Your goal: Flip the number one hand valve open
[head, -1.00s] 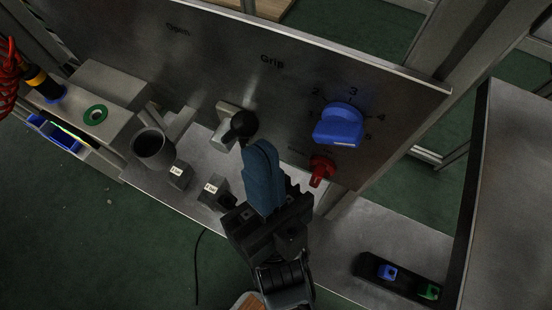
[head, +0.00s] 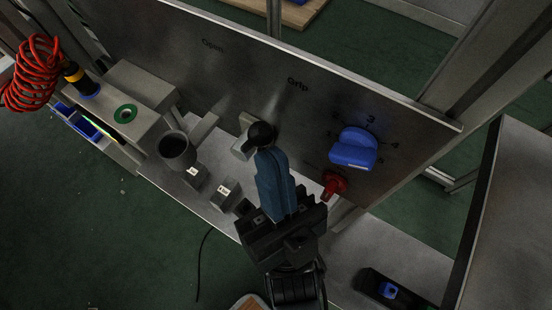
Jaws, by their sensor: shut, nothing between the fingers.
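A steel panel (head: 330,85) carries the words "Open" at left and "Grip" at right. Below "Grip", a black ball knob (head: 262,133) sticks out from a pale block (head: 241,143); this looks like the hand valve, but I see no number on it. My gripper (head: 269,152) is shut and empty. Its blue fingers stand just below and in front of the knob, overlapping its lower edge in the head view. I cannot tell whether they touch. The knob's lower side and stem are partly hidden.
A large blue dial (head: 353,149) and a red handle (head: 333,184) sit on the panel right of my gripper. A grey cup (head: 176,150) and two labelled blocks (head: 194,175) stand on the shelf at left. A red coiled hose (head: 35,80) hangs far left.

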